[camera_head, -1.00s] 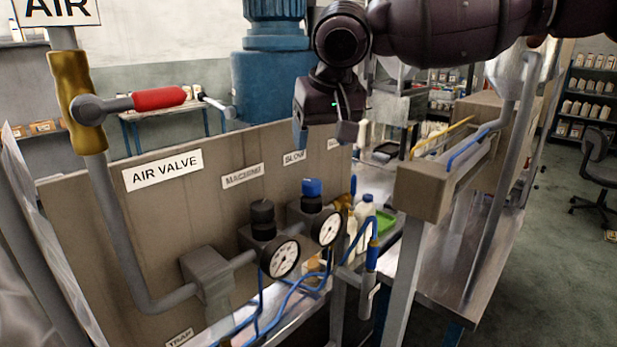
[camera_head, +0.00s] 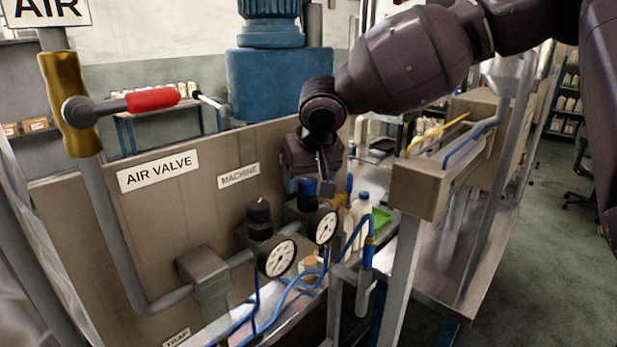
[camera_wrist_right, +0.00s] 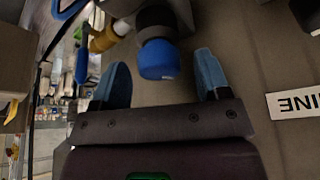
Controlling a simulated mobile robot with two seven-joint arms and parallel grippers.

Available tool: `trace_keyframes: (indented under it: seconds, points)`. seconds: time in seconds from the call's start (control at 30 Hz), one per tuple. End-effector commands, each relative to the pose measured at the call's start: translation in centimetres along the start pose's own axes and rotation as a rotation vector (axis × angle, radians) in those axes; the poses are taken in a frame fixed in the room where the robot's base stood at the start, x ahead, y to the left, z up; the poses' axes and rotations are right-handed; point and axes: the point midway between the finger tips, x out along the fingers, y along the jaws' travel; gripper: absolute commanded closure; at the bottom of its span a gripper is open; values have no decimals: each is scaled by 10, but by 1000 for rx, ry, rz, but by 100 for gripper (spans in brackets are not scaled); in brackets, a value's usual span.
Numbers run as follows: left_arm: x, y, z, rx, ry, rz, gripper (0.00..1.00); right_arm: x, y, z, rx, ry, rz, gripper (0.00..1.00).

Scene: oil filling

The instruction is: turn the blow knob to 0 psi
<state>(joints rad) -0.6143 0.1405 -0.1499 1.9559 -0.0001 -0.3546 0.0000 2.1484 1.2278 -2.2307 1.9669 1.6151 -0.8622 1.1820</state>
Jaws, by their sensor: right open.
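The blow knob is a small blue cap on a black regulator, above the right-hand gauge (camera_head: 322,227). In the head view the blue knob (camera_head: 308,187) shows just below my right gripper (camera_head: 309,184). In the right wrist view the blue knob (camera_wrist_right: 158,60) lies ahead of the fingertips, between their lines and a little left of centre. My right gripper (camera_wrist_right: 161,75) is open and empty, with blue fingers on either side. I cannot tell from the pictures whether the fingertips touch the knob. My left gripper is not in view.
The machine regulator with a black knob (camera_head: 259,212) and its gauge (camera_head: 277,257) stand to the left. The panel (camera_head: 80,220) is close behind. Blue hoses (camera_head: 290,285) run below.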

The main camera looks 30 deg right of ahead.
Motion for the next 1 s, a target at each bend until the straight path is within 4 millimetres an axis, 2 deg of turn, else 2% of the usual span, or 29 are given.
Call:
trace_keyframes:
  seconds: [0.17, 0.4, 0.5, 1.0]
  points:
    - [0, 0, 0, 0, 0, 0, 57, 0, 0, 0, 0, 0, 0, 31]
    - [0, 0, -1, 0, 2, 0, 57, 0, 0, 0, 0, 0, 0, 68]
    - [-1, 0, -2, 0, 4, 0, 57, 0, 0, 0, 0, 0, 0, 80]
    - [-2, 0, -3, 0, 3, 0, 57, 0, 2, 0, -73, -3, -32, 80]
